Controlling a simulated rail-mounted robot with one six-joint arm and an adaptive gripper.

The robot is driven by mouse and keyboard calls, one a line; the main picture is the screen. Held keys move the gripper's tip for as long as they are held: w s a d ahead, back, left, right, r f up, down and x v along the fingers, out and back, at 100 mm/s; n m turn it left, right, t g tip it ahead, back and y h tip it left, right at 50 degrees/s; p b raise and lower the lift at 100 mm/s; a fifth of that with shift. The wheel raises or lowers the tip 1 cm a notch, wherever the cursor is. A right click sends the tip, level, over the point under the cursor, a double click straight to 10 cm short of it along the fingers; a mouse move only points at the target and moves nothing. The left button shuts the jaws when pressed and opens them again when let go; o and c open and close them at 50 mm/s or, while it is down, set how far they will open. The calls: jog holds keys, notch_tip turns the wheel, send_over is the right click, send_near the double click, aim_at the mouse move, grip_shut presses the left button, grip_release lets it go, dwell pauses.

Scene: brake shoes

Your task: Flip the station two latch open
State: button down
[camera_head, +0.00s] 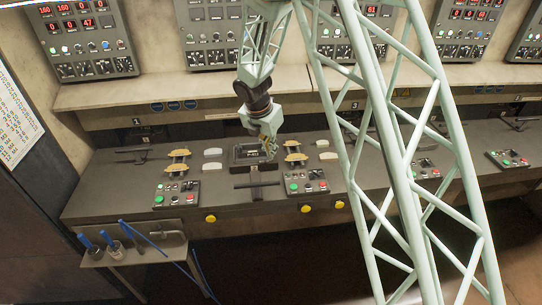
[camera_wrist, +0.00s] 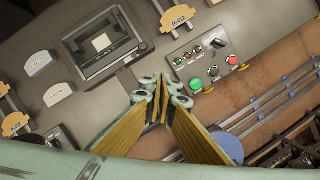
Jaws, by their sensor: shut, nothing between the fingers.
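My gripper (camera_head: 268,146) hangs over the middle station of the bench, above the right part of a black rectangular frame (camera_head: 246,161). In the wrist view my gripper (camera_wrist: 158,88) has its fingertips together and holds nothing. A dark T-shaped bar (camera_head: 257,184), which may be the latch, lies just in front of the frame. No station number is readable here, so I cannot confirm that it is station two. The black frame (camera_wrist: 82,70) shows upper left in the wrist view with a pale square inside. The bar is not clearly visible there.
A button panel (camera_head: 305,182) with green and red buttons stands right of the bar; it also shows in the wrist view (camera_wrist: 203,58). Another panel (camera_head: 176,194) is to the left. Yellow tags (camera_head: 293,157) and white plates (camera_head: 212,153) flank the frame. My lattice arm crosses the right side.

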jog(key=shift+d+v, duration=0.2)
jog(key=shift+v, duration=1.15)
jog(key=shift+s, duration=0.1)
jog(key=s+d+r+m+b, duration=0.4)
jog(key=s+d+r+m, duration=0.3)
jog(key=s+r, duration=0.3)
jog(key=s+d+r+m+b, duration=0.4)
jog(key=s+d+r+m, duration=0.3)
jog(key=s+r, duration=0.25)
jog(key=s+d+m+b, duration=0.1)
jog(key=s+m+b, duration=0.2)
jog(key=s, duration=0.8)
jog(key=s+d+f+m+y+b, duration=0.1)
jog(key=s+d+m+b, duration=0.1)
jog(key=s+m, duration=0.5)
jog(key=s+d+m+t+b, duration=0.1)
jog(key=s+m, duration=0.4)
jog(key=s, duration=1.1)
jog(key=d+b, duration=0.1)
jog(key=b, duration=0.1)
jog(key=shift+s+f+y+b, duration=0.3)
jog(key=shift+s+y+b, duration=0.05)
jog(key=shift+y+b, duration=0.05)
